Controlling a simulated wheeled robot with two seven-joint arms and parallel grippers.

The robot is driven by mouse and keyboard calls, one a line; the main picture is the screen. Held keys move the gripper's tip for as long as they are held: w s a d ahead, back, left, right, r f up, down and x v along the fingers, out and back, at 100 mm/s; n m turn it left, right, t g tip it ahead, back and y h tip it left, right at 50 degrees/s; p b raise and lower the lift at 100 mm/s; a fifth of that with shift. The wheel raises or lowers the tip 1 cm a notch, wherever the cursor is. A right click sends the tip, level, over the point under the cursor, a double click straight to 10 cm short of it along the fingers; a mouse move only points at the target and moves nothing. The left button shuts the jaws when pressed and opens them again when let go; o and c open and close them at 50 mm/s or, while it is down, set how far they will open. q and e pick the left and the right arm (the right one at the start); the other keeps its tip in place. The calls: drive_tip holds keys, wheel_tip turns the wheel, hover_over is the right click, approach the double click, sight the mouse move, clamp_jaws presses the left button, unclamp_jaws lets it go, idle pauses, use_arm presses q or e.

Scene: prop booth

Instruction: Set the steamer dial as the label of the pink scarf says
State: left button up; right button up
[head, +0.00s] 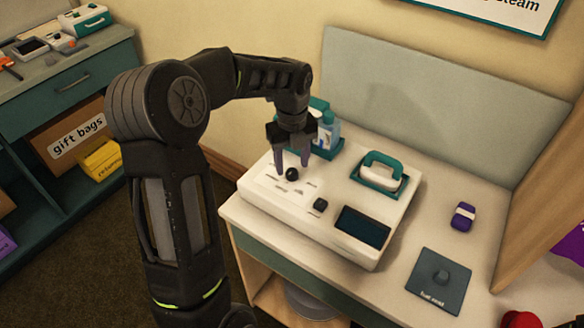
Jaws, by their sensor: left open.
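The steamer (330,238) is a white box on the table, with a round black dial (292,174) on its top at the left. Small printed marks surround the dial, too small to read. My left gripper (291,165) points down at the dial, open, with its fingers on either side of the knob. I cannot tell whether they touch it. The steamer also has a small black button (320,204), a dark screen (362,227) and a teal-handled iron-like head (380,173) in a teal cradle. No pink scarf or its label shows. My right gripper is not in view.
A teal caddy with a bottle (328,131) stands behind the steamer. A purple and white item (463,216) and a dark square pad (439,280) lie to its right. Purple cloth (572,243) and a red object (519,320) are at the right edge. A teal shelf (60,82) stands left.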

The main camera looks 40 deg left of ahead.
sight(292, 172)
use_arm(q)
wheel_tip(292, 172, up, 5)
drive_tip(key=shift+r, duration=0.15)
idle(0.6)
